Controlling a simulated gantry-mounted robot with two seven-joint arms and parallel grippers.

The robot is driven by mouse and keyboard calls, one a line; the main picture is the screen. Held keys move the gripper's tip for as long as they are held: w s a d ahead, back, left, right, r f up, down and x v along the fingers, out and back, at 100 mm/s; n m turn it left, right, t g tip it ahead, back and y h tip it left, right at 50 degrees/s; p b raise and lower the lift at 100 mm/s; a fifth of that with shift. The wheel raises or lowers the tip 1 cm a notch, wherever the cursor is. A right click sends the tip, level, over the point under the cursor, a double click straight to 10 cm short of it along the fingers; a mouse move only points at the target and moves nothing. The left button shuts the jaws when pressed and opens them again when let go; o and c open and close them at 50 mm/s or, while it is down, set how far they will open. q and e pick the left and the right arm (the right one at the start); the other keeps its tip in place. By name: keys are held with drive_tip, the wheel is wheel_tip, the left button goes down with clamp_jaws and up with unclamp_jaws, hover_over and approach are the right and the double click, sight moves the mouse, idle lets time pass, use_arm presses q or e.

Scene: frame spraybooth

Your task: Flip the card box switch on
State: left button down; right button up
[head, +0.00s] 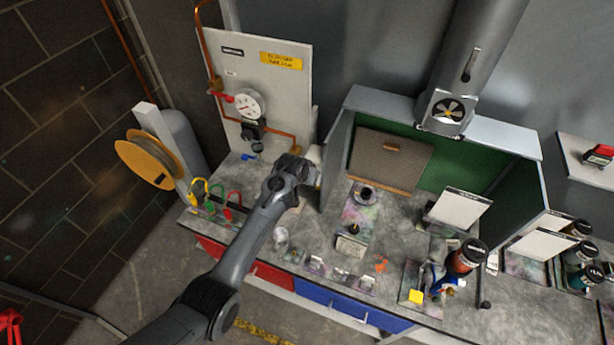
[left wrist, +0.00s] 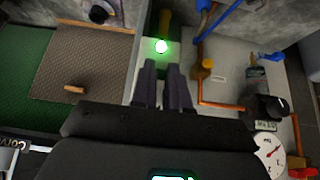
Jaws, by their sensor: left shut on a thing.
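In the left wrist view, a pale box (left wrist: 170,55) with a glowing green lamp (left wrist: 161,46) lies just beyond my fingertips. I take it for the card box; its switch cannot be made out. In the head view my left arm mostly hides this spot, and only a pale edge (head: 315,153) shows beside the gripper. My left gripper (head: 311,172) is at the wall left of the spray booth. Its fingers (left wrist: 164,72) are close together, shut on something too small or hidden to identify. My right gripper is not in view.
The gauge panel (head: 290,90) with copper pipes stands left of my gripper. The booth's side wall (head: 337,150) stands close on its right, with a brown filter (head: 390,160) inside. Tools, bottles and cards cover the workbench (head: 400,235) below.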

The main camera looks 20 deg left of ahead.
use_arm(q)
drive_tip(key=c, duration=1.1)
unclamp_jaws()
drive_tip(key=shift+b+v, duration=0.75)
drive_tip(key=shift+v, duration=4.65)
drive_tip(key=shift+f, duration=0.1)
